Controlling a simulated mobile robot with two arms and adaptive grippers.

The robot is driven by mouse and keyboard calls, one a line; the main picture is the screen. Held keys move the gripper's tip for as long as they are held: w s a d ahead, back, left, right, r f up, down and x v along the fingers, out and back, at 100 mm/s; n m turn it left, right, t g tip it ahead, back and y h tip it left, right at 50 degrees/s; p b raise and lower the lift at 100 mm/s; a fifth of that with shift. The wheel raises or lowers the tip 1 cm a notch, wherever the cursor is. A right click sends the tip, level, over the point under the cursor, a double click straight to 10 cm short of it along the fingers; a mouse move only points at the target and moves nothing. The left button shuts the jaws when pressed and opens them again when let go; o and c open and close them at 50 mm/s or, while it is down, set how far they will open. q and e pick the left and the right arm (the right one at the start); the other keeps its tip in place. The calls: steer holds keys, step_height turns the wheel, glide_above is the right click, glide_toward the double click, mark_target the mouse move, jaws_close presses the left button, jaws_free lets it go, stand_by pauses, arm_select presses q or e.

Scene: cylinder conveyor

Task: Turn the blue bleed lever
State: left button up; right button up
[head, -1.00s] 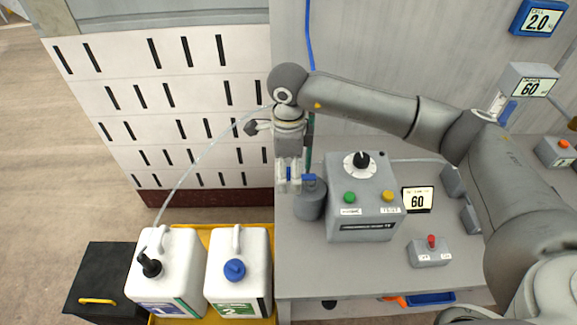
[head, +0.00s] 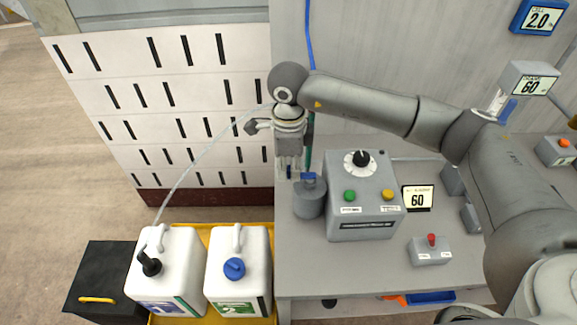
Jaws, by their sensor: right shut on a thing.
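The blue bleed lever (head: 308,177) sits on top of a grey cylinder (head: 309,200) at the left edge of the grey bench. My right gripper (head: 290,167) points down just left of and slightly above the cylinder top. Its fingers are close together, with a thin blue piece showing between them, which looks like the lever's handle end. The fingers hide part of that end, so the exact contact is hard to see. My left gripper is not in view.
A grey control box (head: 362,215) with a dial and green and yellow buttons stands right of the cylinder. A display reading 60 (head: 417,198) and a red-button box (head: 430,251) are farther right. Two white canisters (head: 238,280) stand in a yellow tray at lower left.

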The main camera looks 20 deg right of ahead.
jaws_close()
steer(key=shift+o, duration=0.7)
jaws_free()
steer(key=shift+s, duration=0.1)
